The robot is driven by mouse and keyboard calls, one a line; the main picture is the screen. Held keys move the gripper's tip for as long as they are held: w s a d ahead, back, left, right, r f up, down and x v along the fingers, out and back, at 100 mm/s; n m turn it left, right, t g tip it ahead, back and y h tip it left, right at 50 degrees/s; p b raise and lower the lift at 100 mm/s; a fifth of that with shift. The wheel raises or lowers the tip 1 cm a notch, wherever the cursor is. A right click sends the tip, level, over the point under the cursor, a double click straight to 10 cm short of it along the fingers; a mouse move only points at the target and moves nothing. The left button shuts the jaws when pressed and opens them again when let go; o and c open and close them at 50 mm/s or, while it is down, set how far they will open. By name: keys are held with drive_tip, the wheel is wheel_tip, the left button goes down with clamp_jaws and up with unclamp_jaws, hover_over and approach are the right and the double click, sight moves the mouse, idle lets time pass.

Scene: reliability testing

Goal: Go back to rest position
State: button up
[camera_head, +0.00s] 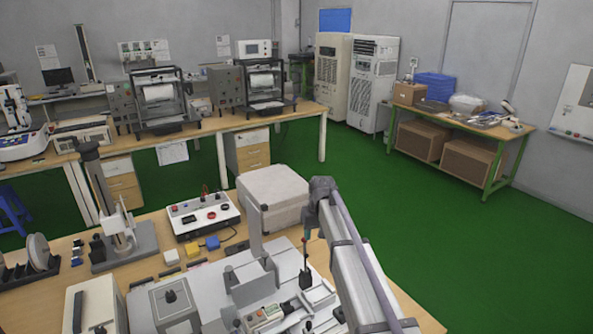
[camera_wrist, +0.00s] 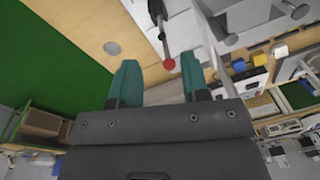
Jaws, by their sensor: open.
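My gripper (camera_wrist: 159,80) shows in the wrist view as two teal fingers spread apart, with nothing held between them. A lever with a red ball end (camera_wrist: 168,64) appears in the gap near the fingertips; I cannot tell how far below it is. In the head view my arm reaches from the lower right to a bent wrist above the grey and white test machine (camera_head: 220,290) on the near bench.
The wooden near bench (camera_head: 410,310) also holds a pale box (camera_head: 273,197), a control box with red buttons (camera_head: 203,214) and a grey column stand (camera_head: 115,215). Green floor (camera_head: 345,170) lies open behind. A side table (camera_head: 465,130) carries boxes.

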drive_tip(key=s+d+f+b, duration=0.2)
drive_tip(key=s+f, duration=0.1)
drive_tip(key=s, duration=0.8)
drive_tip(key=s+d+f+m+b, duration=0.1)
drive_tip(key=s+d+f+b, duration=0.2)
drive_tip(key=s, duration=0.7)
drive_tip(key=s+d+f+m+h+b, duration=0.1)
drive_tip(key=s+d+f+b, duration=0.2)
drive_tip(key=s, duration=0.8)
drive_tip(key=shift+s+d+f, duration=0.15)
drive_tip(key=shift+s+d, duration=0.05)
drive_tip(key=shift+s, duration=0.1)
